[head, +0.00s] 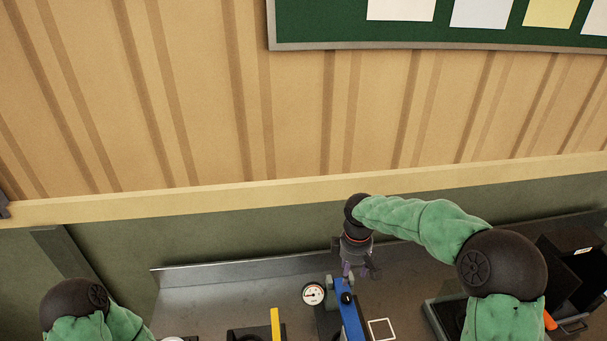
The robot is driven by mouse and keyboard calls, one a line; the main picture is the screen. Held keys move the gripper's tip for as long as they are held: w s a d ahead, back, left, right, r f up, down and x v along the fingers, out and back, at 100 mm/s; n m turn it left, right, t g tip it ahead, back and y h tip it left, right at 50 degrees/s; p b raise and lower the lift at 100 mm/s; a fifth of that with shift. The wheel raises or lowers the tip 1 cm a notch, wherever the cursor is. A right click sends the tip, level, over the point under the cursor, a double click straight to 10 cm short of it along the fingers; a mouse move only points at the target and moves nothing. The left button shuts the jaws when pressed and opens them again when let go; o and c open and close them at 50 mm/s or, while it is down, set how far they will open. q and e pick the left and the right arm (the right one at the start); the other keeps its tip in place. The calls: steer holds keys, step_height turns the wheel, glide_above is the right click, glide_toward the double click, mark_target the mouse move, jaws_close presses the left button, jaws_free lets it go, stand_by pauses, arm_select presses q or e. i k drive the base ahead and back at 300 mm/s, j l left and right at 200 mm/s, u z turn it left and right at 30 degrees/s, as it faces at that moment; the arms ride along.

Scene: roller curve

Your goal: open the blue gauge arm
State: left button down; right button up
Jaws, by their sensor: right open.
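The blue gauge arm (349,316) is a long blue bar near the bottom middle of the head view. It carries a black knob, and its lower end is cut off by the frame edge. A round white dial gauge (313,294) sits just left of it. My right gripper (356,273) points down at the far end of the blue arm, with its fingers open. I cannot tell whether it touches the arm. My left arm shows at the lower left, but its gripper is out of view.
A yellow upright bar (275,324) on a dark fixture stands left of the gauge. A white square outline (382,329) lies right of the blue arm. A dark tray (446,318) and black bins (572,270) are farther right. The grey bench (205,297) is clear at left.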

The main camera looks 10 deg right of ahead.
mark_target(354, 331)
steer(key=k, duration=1.5)
